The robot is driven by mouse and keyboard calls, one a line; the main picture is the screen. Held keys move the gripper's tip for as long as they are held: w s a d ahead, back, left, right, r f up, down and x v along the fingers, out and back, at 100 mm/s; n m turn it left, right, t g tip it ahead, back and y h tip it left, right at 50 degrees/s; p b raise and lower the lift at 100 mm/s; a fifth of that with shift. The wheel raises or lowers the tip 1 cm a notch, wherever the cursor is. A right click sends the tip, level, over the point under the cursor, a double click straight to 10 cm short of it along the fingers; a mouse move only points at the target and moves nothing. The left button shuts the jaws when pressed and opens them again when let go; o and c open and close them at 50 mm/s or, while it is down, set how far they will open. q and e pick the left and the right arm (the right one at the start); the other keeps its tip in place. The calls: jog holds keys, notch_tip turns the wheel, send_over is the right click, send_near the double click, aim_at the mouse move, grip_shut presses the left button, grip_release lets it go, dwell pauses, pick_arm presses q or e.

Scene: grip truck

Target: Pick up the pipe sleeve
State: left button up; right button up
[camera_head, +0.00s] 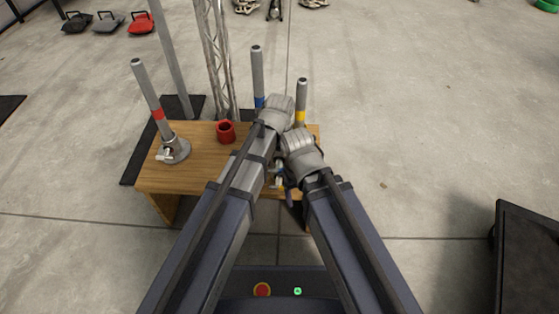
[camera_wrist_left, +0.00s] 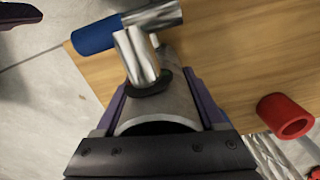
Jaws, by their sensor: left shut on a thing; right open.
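A red pipe sleeve (camera_head: 226,132), a short hollow ring, sits on the wooden table. It also shows at the right of the left wrist view (camera_wrist_left: 286,116), apart from my left gripper. My left gripper (camera_wrist_left: 160,85) is shut on a grey metal pipe base (camera_wrist_left: 165,103) by the blue-banded pipe (camera_wrist_left: 95,35); a shiny metal knob (camera_wrist_left: 137,55) sticks out there. In the head view my left wrist hides this grip. My right gripper (camera_head: 281,181) is open over the table's front right, partly hidden by its own wrist.
The wooden table (camera_head: 195,165) bears a red-banded pipe (camera_head: 148,90) in a grey base at left and a yellow-banded pipe (camera_head: 301,100) at right. A lattice truss (camera_head: 213,55) stands behind. A dark case (camera_head: 530,260) is at far right. Floor between is clear.

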pick_arm(q)
grip_shut()
dwell(0.3)
jog(key=shift+r, duration=0.15)
pick_arm(e)
jog(key=shift+r, duration=0.1)
